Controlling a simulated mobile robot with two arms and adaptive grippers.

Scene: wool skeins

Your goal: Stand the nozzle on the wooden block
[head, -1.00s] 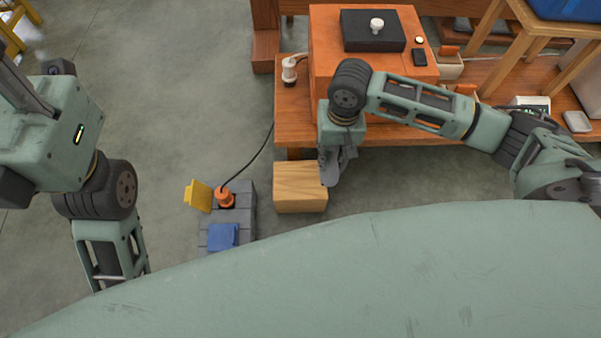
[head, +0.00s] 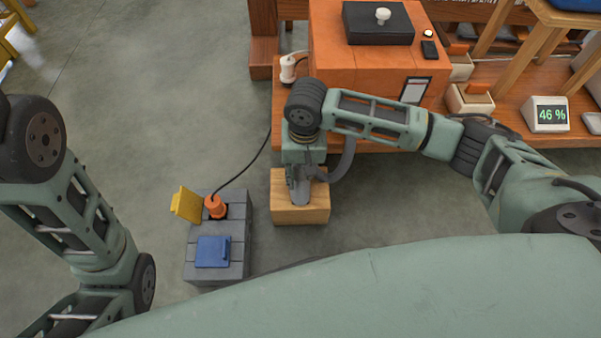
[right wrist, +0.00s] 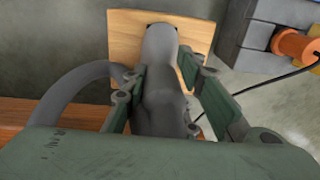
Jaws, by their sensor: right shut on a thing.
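The wooden block (head: 287,212) stands on the floor in front of the orange bench, and it also shows in the right wrist view (right wrist: 124,45). The grey nozzle (right wrist: 158,60) is between the fingers of my right gripper (right wrist: 165,90), which is shut on it. In the head view the nozzle (head: 300,192) is over the block's top, and my right gripper (head: 303,174) is just above. I cannot tell whether the nozzle touches the block. A grey hose (head: 345,160) curves from the nozzle. My left gripper is out of view; only my left arm shows.
A grey block base (head: 243,262) with a yellow flap (head: 185,205), an orange plug (head: 215,207) and a blue cover (head: 212,252) stands left of the wooden block. A black cable (head: 247,167) runs from it to the bench (head: 278,115). The floor further left is clear.

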